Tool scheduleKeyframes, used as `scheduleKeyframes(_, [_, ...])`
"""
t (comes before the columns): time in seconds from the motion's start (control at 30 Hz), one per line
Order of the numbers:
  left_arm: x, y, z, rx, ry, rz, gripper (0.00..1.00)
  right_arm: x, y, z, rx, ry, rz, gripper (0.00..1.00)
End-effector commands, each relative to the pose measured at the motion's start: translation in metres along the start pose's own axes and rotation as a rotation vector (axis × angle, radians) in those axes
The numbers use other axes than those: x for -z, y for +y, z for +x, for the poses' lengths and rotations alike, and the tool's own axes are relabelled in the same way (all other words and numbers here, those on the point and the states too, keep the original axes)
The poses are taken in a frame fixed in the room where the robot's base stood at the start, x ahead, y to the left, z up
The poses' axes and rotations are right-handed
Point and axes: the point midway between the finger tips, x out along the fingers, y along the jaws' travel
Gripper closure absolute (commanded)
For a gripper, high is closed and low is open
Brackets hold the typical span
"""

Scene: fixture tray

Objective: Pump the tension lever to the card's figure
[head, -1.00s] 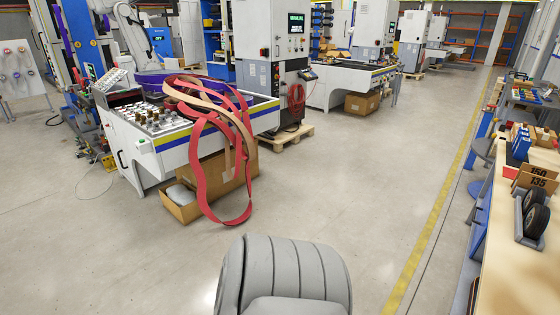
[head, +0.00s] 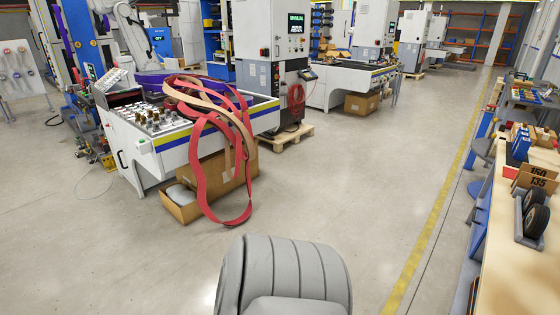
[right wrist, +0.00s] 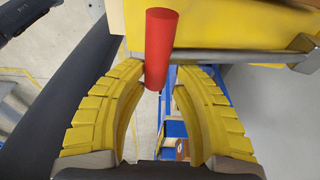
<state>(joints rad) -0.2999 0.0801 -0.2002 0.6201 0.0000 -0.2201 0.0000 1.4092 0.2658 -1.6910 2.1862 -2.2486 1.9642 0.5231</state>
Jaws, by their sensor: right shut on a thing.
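In the right wrist view, a red cylindrical handle (right wrist: 162,40) stands at the top middle. Its lower end reaches down between the yellow ribbed fingers of my right gripper (right wrist: 159,80). The gripper is shut on the red handle near its lower end. A grey metal rod (right wrist: 235,57) runs to the right just behind the handle, along a yellow body (right wrist: 225,25). Neither gripper nor the lever shows in the head view.
The wooden bench (head: 510,265) runs along the right side, with two black wheels in a grey holder (head: 519,215) near the card. A white machine table (head: 150,165) draped with red belts (head: 200,170) stands at left. The floor (head: 340,180) between is clear.

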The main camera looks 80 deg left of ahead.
Motion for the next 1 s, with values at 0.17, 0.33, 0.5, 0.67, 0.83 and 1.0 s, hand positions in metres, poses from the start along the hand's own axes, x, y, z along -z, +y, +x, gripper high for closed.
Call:
scheduleKeyframes(0.17, [0.0, 0.0, 0.0, 0.0, 0.0, 0.0, 1.0, -0.002, -0.005, -0.013, 0.006, -0.013, 0.009, 0.82])
scheduleKeyframes(0.33, [0.0, 0.0, 0.0, 0.0, 0.0, 0.0, 1.0, 0.0, -0.007, -0.024, 0.005, -0.014, 0.008, 0.82])
scheduleKeyframes(0.5, [0.0, 0.0, 0.0, 0.0, 0.0, 0.0, 1.0, 0.001, -0.006, -0.029, 0.003, -0.013, 0.005, 0.83])
scheduleKeyframes(0.67, [0.0, 0.0, 0.0, 0.0, 0.0, 0.0, 1.0, 0.002, -0.005, -0.03, 0.002, -0.013, 0.002, 0.84])
scheduleKeyframes(0.83, [0.0, 0.0, 0.0, 0.0, 0.0, 0.0, 1.0, 0.002, -0.005, -0.03, 0.001, -0.013, 0.0, 0.69])
scheduleKeyframes(1.0, [0.0, 0.0, 0.0, 0.0, 0.0, 0.0, 1.0, 0.002, -0.005, -0.03, 0.001, -0.013, 0.001, 0.53])
